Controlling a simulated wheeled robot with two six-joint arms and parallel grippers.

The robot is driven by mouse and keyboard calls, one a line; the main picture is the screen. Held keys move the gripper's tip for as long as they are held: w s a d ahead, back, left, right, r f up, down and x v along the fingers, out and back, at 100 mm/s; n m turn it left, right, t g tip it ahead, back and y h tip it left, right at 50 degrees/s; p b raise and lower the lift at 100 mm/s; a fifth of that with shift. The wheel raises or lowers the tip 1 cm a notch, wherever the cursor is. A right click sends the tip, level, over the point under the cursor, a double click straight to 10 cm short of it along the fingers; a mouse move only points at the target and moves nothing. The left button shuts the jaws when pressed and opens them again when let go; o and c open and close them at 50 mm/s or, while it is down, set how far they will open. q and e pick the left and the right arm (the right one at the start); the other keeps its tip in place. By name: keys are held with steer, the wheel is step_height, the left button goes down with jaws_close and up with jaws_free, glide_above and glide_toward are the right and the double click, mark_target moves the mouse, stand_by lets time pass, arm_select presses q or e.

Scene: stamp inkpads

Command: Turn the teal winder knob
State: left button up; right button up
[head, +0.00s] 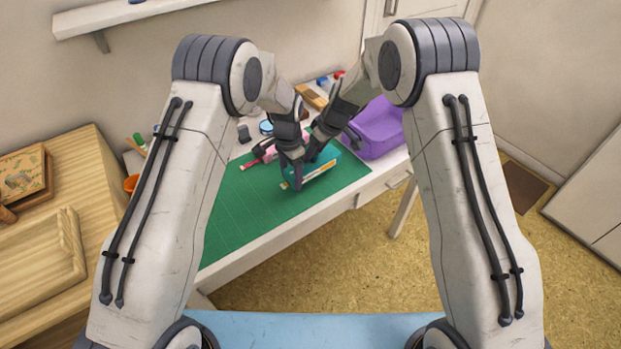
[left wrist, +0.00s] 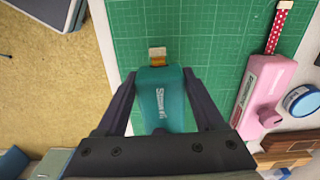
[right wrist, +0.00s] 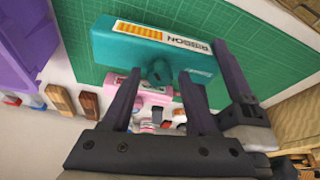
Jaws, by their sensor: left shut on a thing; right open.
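The teal ribbon winder (head: 327,158) rests on the green cutting mat (head: 250,208), with a striped label and an orange-white ribbon end (left wrist: 157,55). My left gripper (left wrist: 160,80) is shut on the winder's body, one finger on each side. The winder's teal knob (right wrist: 161,70) sticks out from its side in the right wrist view. My right gripper (right wrist: 160,78) is open, its fingertips on either side of the knob's line; I cannot tell whether they reach around it. In the head view my left gripper (head: 292,172) and right gripper (head: 322,135) partly hide the winder.
A pink ribbon dispenser (left wrist: 266,92) with a red dotted ribbon lies beside the winder. A blue round tin (left wrist: 302,100) and wooden stamps (right wrist: 62,100) lie behind. A purple bin (head: 378,128) stands close by on the right. The mat's left part is clear.

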steer(key=n, duration=0.2)
steer(key=n+g, duration=0.1)
steer(key=n, duration=0.1)
steer(key=n+g+y, duration=0.1)
steer(key=n, duration=0.1)
steer(key=shift+w+d+n, duration=0.1)
steer(key=shift+w+n, duration=0.2)
steer(key=shift+n, duration=0.1)
steer(key=n+g, duration=0.1)
steer(key=n, duration=0.2)
steer(key=n+g, duration=0.1)
steer(key=n, duration=0.2)
steer(key=shift+w+n+g, duration=0.15)
steer(key=shift+n+g, duration=0.15)
steer(key=shift+g, duration=0.1)
steer(key=v, duration=1.2)
steer(key=s+a+r+m+h, duration=0.1)
steer(key=s+a+r+m, duration=0.2)
steer(key=s+m, duration=0.3)
steer(key=s+a+r+m+h, duration=0.1)
steer(key=s+a+r+m, duration=0.2)
steer(key=s+m, duration=0.35)
steer(key=s+m+t, duration=0.1)
steer(key=s+m, duration=0.9)
steer(key=s, duration=0.5)
steer(key=shift+s+d+f+t, duration=0.15)
steer(key=shift+s+f+t, duration=0.15)
steer(key=shift+s+t, duration=0.1)
